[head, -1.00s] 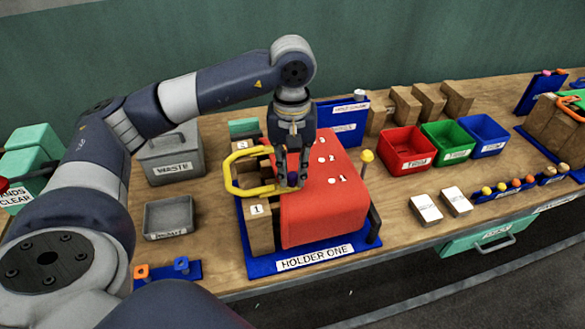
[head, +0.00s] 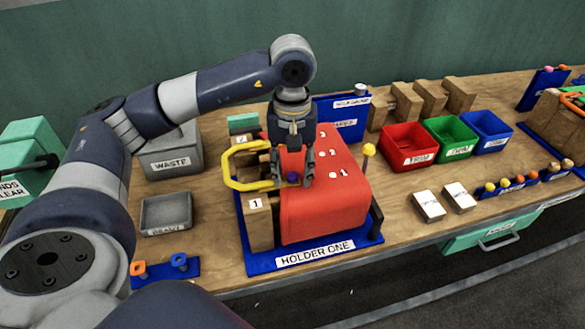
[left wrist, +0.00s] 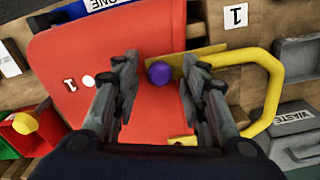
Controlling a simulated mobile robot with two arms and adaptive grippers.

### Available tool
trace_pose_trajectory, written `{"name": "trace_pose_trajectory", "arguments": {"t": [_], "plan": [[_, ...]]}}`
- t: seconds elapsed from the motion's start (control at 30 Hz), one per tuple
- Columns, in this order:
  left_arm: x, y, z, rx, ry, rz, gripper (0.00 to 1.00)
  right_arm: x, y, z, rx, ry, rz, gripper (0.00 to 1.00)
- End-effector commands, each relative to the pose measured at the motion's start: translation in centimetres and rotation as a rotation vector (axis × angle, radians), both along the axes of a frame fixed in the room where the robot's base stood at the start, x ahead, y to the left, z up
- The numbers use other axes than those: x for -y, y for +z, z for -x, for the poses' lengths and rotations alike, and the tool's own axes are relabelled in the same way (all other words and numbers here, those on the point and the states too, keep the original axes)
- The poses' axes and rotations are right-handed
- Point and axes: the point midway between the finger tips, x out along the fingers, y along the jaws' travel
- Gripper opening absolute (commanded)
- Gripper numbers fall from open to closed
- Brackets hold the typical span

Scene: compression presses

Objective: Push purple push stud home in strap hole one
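In the left wrist view the stud (left wrist: 160,72) shows as a round purple head between the fingers, with a gap on each side. How deep it sits is hidden. My left gripper (head: 294,180) points down over it, open; its fingers also show in the left wrist view (left wrist: 158,92). A white dot (left wrist: 89,80) beside a label "1" lies on the red surface, outside the fingers. My right gripper is not in view.
A yellow loop (head: 230,168) stands out left of the red block. The blue base (head: 320,254) reads "HOLDER ONE". A yellow-topped post (head: 369,150) stands at its right. A grey waste bin (head: 172,160) is at left; red, green and blue bins are at right.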

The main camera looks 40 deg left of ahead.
Motion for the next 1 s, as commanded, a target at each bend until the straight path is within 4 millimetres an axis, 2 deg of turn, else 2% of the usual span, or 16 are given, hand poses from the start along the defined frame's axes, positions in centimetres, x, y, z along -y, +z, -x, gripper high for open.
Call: {"name": "trace_pose_trajectory", "arguments": {"t": [0.27, 0.37, 0.47, 0.67, 0.83, 1.0], "plan": [[0.0, 0.1, 0.0, 0.000, 0.000, 0.000, 0.42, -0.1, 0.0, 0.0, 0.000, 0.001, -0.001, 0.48], [0.0, 0.7, 0.0, 0.001, 0.000, 0.000, 0.42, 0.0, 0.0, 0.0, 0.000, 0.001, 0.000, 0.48], [0.0, 2.1, -0.1, 0.005, 0.000, 0.000, 0.42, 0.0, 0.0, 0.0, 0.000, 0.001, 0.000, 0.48], [0.0, 6.7, -0.1, 0.006, -0.001, 0.001, 0.42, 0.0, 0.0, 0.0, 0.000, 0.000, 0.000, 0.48], [-0.1, 9.2, -0.1, 0.005, 0.001, -0.001, 0.42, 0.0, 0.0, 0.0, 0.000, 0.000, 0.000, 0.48], [-0.1, 10.8, -0.1, 0.003, 0.000, -0.001, 0.42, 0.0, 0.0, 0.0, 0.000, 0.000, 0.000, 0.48]]}}
